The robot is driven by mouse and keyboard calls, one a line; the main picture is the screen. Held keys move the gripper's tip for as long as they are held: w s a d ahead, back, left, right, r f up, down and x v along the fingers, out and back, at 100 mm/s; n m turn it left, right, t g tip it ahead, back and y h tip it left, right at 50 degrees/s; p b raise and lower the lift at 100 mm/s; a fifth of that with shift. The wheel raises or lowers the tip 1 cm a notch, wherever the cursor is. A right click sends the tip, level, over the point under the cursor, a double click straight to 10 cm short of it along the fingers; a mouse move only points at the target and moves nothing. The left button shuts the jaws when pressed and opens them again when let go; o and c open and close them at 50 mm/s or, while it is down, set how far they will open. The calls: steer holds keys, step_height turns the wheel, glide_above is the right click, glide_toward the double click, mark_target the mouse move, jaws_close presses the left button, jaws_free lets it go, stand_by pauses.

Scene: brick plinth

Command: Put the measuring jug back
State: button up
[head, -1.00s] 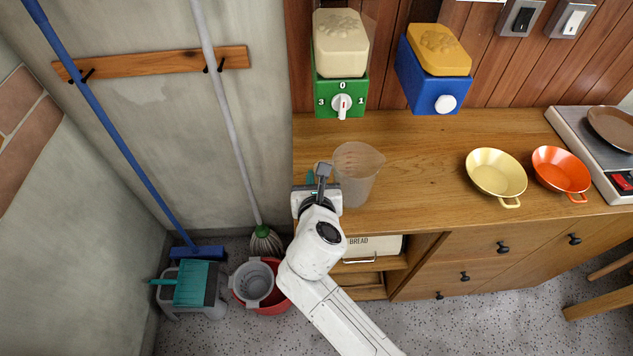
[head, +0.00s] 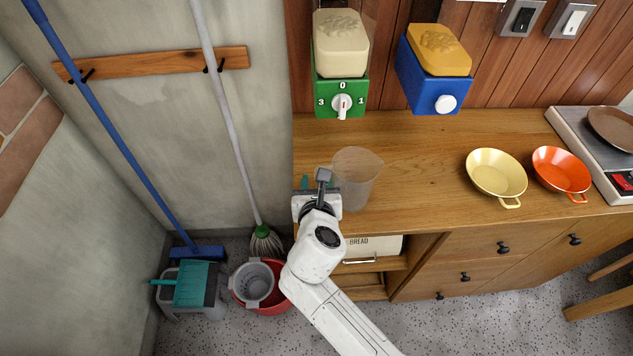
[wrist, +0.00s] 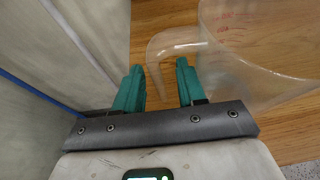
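The clear measuring jug (head: 357,178) stands upright on the wooden counter near its left front edge. In the wrist view the jug (wrist: 255,60) fills the upper right, with faint red marks. Its curved handle (wrist: 157,50) lies at and just beyond the gap between my fingertips. My gripper (head: 318,181) is just left of the jug, its teal fingers apart. In the wrist view my gripper (wrist: 159,68) is open, with a clear gap between the fingers and nothing clamped. My arm hides part of the jug's left side in the head view.
The wooden counter (head: 430,140) is clear between the jug and a yellow pan (head: 496,173). An orange pan (head: 561,170) and a hob (head: 590,150) are farther right. Green (head: 341,95) and blue (head: 434,88) dispensers hang behind. A mop (head: 230,120) and red bucket (head: 266,302) are left.

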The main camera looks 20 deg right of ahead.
steer(key=v, duration=1.2)
steer(key=shift+r, duration=0.1)
steer(key=s+d+f+m+g, duration=0.8)
steer(key=d+m, duration=0.5)
steer(key=m, duration=0.4)
steer(key=s+d+f+m+g+y, duration=0.1)
steer(key=s+f+m+y, duration=0.1)
steer(key=s+m, duration=0.5)
steer(key=s+d+f+m+g+y, duration=0.1)
steer(key=s+f+m+g+y, duration=0.1)
steer(key=s+m, duration=0.5)
steer(key=shift+f+m+g+y, duration=0.3)
steer(key=shift+f+m, duration=0.05)
steer(key=shift+m, duration=0.65)
steer(key=shift+r, duration=0.1)
